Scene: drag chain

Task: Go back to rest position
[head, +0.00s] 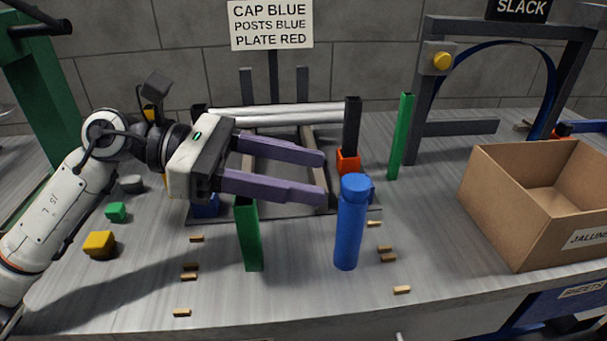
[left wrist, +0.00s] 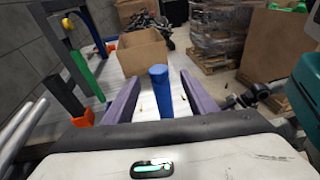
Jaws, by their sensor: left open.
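My left gripper (head: 325,178) comes in from the left over the table, its two purple fingers spread apart and empty. The fingers point right, toward the top of an upright blue post (head: 351,225). In the left wrist view the blue post (left wrist: 160,92) shows between and beyond the fingers (left wrist: 157,88). From these views I cannot tell whether a finger touches it. My right gripper is not in either view.
An open cardboard box (head: 515,225) stands at the table's right. Green posts (head: 249,235) (head: 401,137), an orange-based dark post (head: 348,160) and silver rollers (head: 275,115) stand around the fingers. Small wooden pieces (head: 402,290) and a yellow block (head: 100,245) lie on the table.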

